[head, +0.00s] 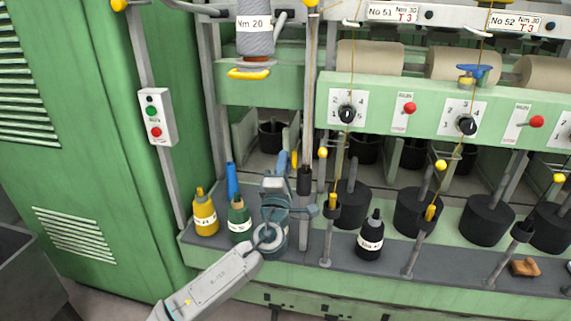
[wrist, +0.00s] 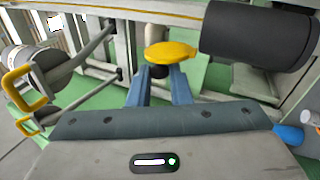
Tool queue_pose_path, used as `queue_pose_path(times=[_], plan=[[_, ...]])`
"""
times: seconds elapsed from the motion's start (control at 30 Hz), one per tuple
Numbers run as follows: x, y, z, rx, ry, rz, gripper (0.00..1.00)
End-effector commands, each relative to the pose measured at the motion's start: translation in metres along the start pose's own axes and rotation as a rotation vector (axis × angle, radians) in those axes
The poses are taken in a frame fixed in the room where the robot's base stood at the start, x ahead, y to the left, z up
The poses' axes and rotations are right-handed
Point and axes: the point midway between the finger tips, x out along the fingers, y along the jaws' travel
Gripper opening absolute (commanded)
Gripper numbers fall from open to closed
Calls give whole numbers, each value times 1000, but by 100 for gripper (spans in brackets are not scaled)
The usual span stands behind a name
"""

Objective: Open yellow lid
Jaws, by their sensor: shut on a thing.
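The yellow lid (wrist: 172,51) is a flat yellow disc at the top middle of the wrist view, with a dark stub below it. My gripper (wrist: 160,78) has its two blue-grey fingers on either side of the stub just under the disc and is shut on it. In the head view my gripper (head: 283,160) points up at the machine's lower front.
A yellow bottle (head: 205,217), green bottle (head: 238,225) and blue bottle (head: 232,180) stand left of my arm on the dark ledge. A black bottle (head: 370,240) stands to the right. A dark cylinder (wrist: 255,38) is close right of the lid. A metal post (head: 308,120) rises beside my gripper.

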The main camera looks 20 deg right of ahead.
Motion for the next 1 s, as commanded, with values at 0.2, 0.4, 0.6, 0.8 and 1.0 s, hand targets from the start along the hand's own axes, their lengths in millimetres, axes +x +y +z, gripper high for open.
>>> queue_pose_path(times=[0.2, 0.4, 0.6, 0.8, 1.0], plan=[[0, -1, -2, -60, 25, 0, 0], [-1, -2, -3, -79, 34, 0, 0], [-1, -2, -3, -79, 34, 0, 0], [-1, -2, -3, -79, 34, 0, 34], [-1, -2, -2, -78, 33, 0, 36]])
